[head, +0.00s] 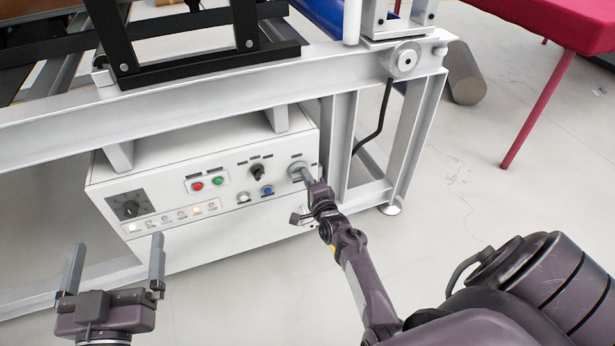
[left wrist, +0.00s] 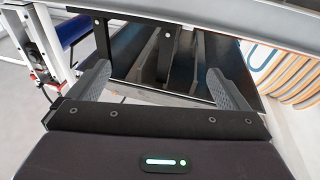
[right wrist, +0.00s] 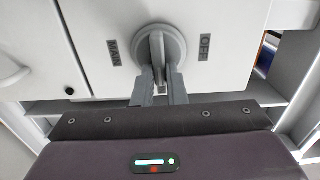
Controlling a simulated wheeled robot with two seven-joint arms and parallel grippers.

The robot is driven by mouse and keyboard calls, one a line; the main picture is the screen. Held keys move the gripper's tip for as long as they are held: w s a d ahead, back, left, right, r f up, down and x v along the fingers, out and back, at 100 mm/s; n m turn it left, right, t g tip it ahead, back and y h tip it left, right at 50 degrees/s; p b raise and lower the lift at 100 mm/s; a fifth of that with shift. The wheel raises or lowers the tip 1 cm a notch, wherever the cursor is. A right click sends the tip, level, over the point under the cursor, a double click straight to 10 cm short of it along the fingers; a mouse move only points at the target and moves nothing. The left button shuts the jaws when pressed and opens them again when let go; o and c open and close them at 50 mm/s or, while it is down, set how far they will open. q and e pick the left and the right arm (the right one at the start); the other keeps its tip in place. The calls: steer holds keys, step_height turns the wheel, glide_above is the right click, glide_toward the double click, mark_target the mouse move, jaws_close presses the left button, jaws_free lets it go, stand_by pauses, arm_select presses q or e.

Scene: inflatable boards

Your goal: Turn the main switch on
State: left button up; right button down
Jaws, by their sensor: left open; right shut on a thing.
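The main switch (right wrist: 160,50) is a round grey rotary knob on the white control box (head: 240,225). In the right wrist view it sits between the labels MAIN and OFF. It also shows at the right end of the box in the head view (head: 297,168). My right gripper (right wrist: 160,85) is shut on the knob's grip, with a finger on each side. My left gripper (head: 115,262) is open and empty, in front of the left part of the box. The fingertips of the right gripper partly hide the lower side of the knob.

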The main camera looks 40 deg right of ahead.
arm_select(q)
steer(key=shift+f+g, duration=0.4)
steer(key=shift+f, duration=0.35)
arm_select(e)
steer(key=shift+m, duration=0.3)
steer(key=c, duration=1.5)
jaws_free()
arm_select(q)
steer(key=shift+d, duration=0.1)
arm_select(e)
steer(key=shift+o, duration=0.2)
arm_select(q)
steer(key=s+f+g+y+p, duration=0.1)
steer(key=s+f+g, duration=0.3)
steer(key=f, duration=0.5)
steer(key=s+a+f+g+y+p, duration=0.1)
steer(key=s+f+g+y, duration=0.2)
steer(key=f, duration=0.6)
steer(key=s+g, duration=0.1)
steer(key=g, duration=0.1)
steer(key=shift+s+a+g+p, duration=0.25)
steer(key=shift+s+g+p, duration=0.1)
steer(key=shift+s+g, duration=0.05)
arm_select(e)
steer(key=v, duration=0.7)
steer(key=shift+s, duration=0.4)
steer(key=shift+a, duration=0.1)
